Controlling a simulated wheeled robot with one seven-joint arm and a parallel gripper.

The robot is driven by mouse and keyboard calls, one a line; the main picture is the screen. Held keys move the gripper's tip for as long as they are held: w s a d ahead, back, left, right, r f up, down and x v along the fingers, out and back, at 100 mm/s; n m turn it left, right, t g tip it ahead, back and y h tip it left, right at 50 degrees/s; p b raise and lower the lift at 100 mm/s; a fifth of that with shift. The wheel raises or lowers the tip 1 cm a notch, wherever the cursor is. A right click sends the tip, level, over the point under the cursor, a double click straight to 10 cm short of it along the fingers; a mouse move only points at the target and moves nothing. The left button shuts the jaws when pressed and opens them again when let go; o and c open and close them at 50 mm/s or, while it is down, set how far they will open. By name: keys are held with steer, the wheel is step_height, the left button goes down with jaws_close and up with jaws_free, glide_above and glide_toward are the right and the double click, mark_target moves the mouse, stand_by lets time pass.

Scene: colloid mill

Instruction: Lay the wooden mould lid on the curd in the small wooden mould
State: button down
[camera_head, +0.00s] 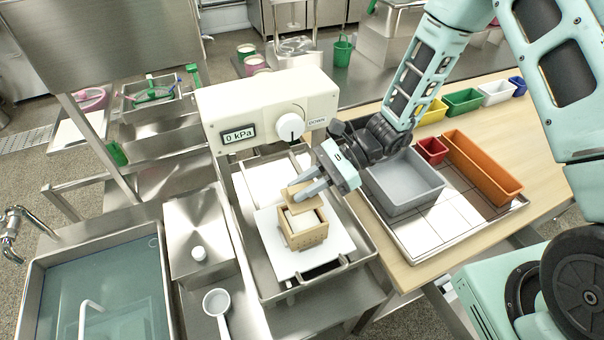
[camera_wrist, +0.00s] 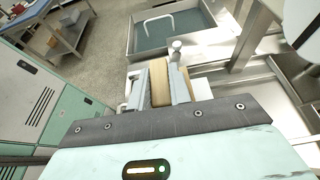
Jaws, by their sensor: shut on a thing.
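The small wooden mould (camera_head: 304,240) stands upright on a white board in a steel tray, below the press head. White curd (camera_head: 302,219) shows inside its open top. My gripper (camera_head: 305,184) is just above and behind the mould, shut on the wooden mould lid (camera_head: 312,203). The lid is a pale wooden piece held over the mould's back part. I cannot tell whether it touches the mould.
The cream press head (camera_head: 265,105) reads 0 kPa and overhangs the tray close to my gripper's left. A grey bin (camera_head: 405,185), a red box (camera_head: 432,150) and an orange bin (camera_head: 482,165) stand to the right. A water-filled sink (camera_head: 100,290) is at front left.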

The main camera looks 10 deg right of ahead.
steer(key=shift+f+b, duration=1.9)
steer(key=shift+f, duration=0.8)
steer(key=shift+d+f+b, duration=0.1)
steer(key=shift+f+b, duration=0.5)
steer(key=shift+f, duration=0.15)
steer(key=c, duration=0.7)
jaws_free()
steer(key=shift+r, duration=0.1)
steer(key=shift+r+p, duration=2.7)
steer(key=shift+r, duration=0.75)
